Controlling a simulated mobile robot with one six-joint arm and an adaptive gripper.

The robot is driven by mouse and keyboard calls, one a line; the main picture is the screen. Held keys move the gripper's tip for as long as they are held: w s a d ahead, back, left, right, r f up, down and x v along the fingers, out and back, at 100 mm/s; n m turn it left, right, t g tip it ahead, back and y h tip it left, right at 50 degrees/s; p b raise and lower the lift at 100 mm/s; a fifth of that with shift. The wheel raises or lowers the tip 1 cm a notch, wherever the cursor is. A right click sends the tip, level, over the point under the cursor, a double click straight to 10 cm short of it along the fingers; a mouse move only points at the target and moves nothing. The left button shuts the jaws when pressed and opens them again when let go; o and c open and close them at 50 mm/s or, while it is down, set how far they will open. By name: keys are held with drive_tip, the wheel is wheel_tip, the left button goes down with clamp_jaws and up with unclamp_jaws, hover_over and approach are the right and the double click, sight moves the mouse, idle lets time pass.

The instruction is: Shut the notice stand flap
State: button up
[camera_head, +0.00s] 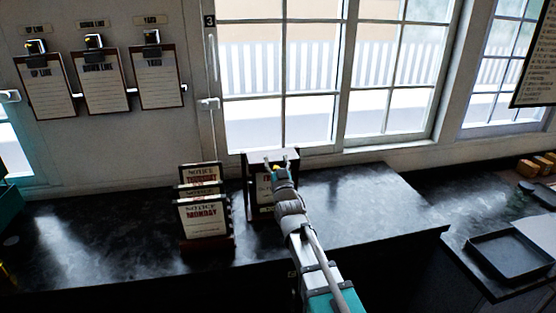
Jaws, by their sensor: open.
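A dark upright notice stand (253,205) is on the black counter below the window, at the middle of the head view. A pale card with red lettering (263,186) shows at its front. My gripper (281,162) is open, at the upper right part of the stand as seen here, and appears empty. The gripper and wrist cover much of the stand's right side. I cannot make out the flap's position or whether the gripper touches it. A small yellow spot shows by the fingertips.
A rack of notice cards (202,215), reading Monday in front and Thursday behind, stands close to the left. The window (285,80) is behind. Bare counter (360,200) lies to the right, with a black tray (510,256) farther right. Clipboards (100,82) hang on the left wall.

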clamp_jaws()
idle(0.3)
unclamp_jaws()
idle(0.3)
drive_tip(key=shift+s+f, duration=0.1)
